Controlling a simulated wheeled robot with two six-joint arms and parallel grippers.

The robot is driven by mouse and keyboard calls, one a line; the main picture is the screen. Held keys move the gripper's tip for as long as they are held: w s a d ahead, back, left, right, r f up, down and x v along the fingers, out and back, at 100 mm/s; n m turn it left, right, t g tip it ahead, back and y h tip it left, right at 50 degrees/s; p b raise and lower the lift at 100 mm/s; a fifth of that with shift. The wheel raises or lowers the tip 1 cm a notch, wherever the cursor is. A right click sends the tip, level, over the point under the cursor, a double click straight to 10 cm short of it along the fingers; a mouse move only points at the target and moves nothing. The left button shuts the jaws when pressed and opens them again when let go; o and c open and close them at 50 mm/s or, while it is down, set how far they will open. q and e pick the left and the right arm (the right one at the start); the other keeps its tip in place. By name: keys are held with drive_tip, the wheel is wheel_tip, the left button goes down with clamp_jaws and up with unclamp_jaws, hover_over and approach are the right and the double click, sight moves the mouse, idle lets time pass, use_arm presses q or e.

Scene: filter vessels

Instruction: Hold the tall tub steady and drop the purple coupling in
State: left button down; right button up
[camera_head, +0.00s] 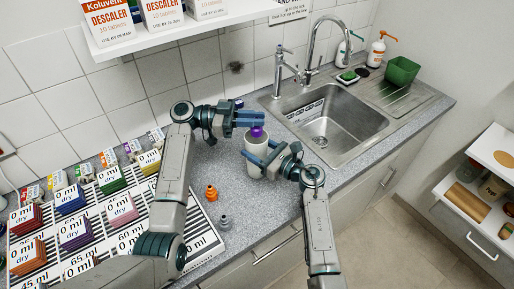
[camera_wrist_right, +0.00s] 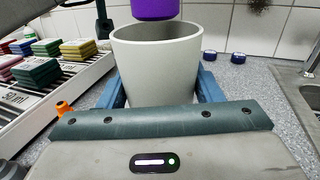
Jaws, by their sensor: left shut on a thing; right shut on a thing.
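The tall tub (camera_head: 256,160) is pale grey and stands upright on the counter left of the sink; its open mouth also shows in the right wrist view (camera_wrist_right: 156,65). My right gripper (camera_head: 263,155) is shut on the tub, with a blue finger on each side of its wall. The purple coupling (camera_head: 257,132) is over the tub's mouth, and its lower part shows at the top of the right wrist view (camera_wrist_right: 155,9). The tub's inside bottom is hidden.
An orange fitting (camera_head: 211,192) and a grey fitting (camera_head: 223,221) stand on the counter left of the tub. A striped rack (camera_head: 205,243) with coloured stacks lies further left. Two dark blue round pieces (camera_wrist_right: 209,56) sit behind the tub. The sink (camera_head: 325,118) is to the right.

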use_arm(q)
drive_tip(key=c, duration=1.3)
unclamp_jaws()
drive_tip(key=a, duration=1.2)
drive_tip(key=shift+w, duration=0.4)
use_arm(e)
drive_tip(key=o, duration=1.1)
drive_tip(key=v, duration=1.2)
drive_tip(key=shift+s, duration=0.1)
